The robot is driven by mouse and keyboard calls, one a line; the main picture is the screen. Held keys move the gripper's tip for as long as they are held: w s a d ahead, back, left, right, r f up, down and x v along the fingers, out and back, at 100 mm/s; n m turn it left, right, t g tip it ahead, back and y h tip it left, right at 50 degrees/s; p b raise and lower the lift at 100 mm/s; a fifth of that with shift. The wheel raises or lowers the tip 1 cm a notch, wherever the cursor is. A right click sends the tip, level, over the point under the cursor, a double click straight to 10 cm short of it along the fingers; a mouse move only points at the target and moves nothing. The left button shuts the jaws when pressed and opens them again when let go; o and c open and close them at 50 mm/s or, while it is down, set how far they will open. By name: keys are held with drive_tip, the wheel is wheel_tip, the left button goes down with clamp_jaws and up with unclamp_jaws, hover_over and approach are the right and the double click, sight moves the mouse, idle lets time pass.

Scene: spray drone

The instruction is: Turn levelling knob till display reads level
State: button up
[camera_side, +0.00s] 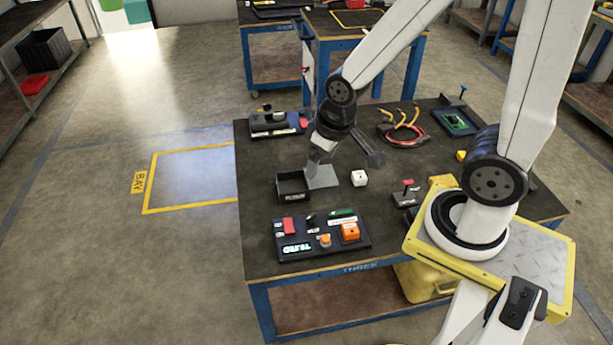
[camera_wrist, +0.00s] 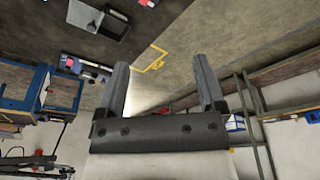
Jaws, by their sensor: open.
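A dark control panel (camera_side: 270,232) lies at the near edge of the workbench in the side view. Its lit display (camera_side: 297,248) shows pale green characters too small to read surely.
A device with a red switch (camera_side: 406,196) stands to the right. Cables (camera_side: 400,130), a green circuit board (camera_side: 457,122) and a dark device (camera_side: 270,124) lie farther back.

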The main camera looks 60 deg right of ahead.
idle(0.4)
drive_tip(key=m+g, duration=0.3)
hover_over(311, 216)
wheel_tip(311, 216, down, 25)
drive_tip(key=shift+f, duration=0.2)
drive_tip(key=shift+d+f, duration=0.1)
drive_tip(key=shift+f, duration=0.2)
drive_tip(key=shift+f, duration=0.1)
drive_tip(key=shift+f, duration=3.8)
drive_tip(key=shift+c, duration=0.2)
